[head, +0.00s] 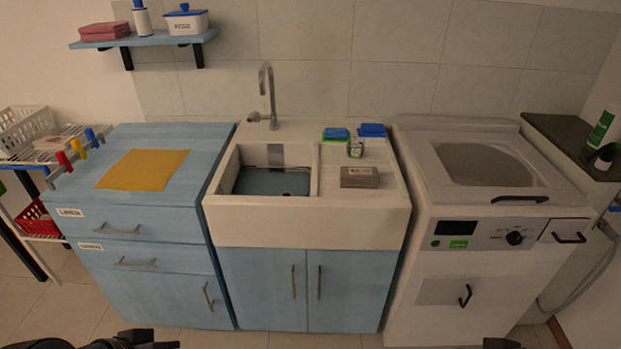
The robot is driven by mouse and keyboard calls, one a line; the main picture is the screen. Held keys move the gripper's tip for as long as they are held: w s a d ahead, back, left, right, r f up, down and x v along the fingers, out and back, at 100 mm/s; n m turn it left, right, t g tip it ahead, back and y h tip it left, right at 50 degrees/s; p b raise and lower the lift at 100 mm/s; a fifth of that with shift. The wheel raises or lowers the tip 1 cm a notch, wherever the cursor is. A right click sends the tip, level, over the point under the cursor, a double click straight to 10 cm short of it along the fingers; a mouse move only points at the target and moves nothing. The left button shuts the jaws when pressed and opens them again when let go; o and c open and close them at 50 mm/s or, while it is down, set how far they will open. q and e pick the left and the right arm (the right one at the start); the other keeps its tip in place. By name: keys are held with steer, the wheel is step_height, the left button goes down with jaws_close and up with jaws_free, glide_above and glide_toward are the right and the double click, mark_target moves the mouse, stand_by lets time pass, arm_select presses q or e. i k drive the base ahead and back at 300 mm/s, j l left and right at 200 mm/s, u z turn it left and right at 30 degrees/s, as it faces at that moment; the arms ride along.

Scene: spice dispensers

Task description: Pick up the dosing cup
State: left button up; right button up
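A small clear cup-like item (355,148) with some green in it stands on the sink counter, behind a grey-brown block. It looks like the dosing cup, but it is too small to be sure. Dark parts of my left arm and gripper (135,341) show at the bottom left edge, in front of the blue cabinet and far from the cup. A small dark piece of my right gripper (502,343) shows at the bottom edge, below the washing machine. The frame cuts off both, so I cannot see their fingers clearly.
The sink (265,182) holds dark water left of the cup. Blue and green sponges (336,134) lie behind the cup, and the grey-brown block (359,177) lies in front. The faucet (267,90) rises at the back. The washing machine (490,235) stands right. A yellow cloth (143,170) lies left.

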mark_target(355, 145)
steer(key=i+j+u, duration=0.1)
steer(key=i+j, duration=0.7)
steer(key=i, duration=0.1)
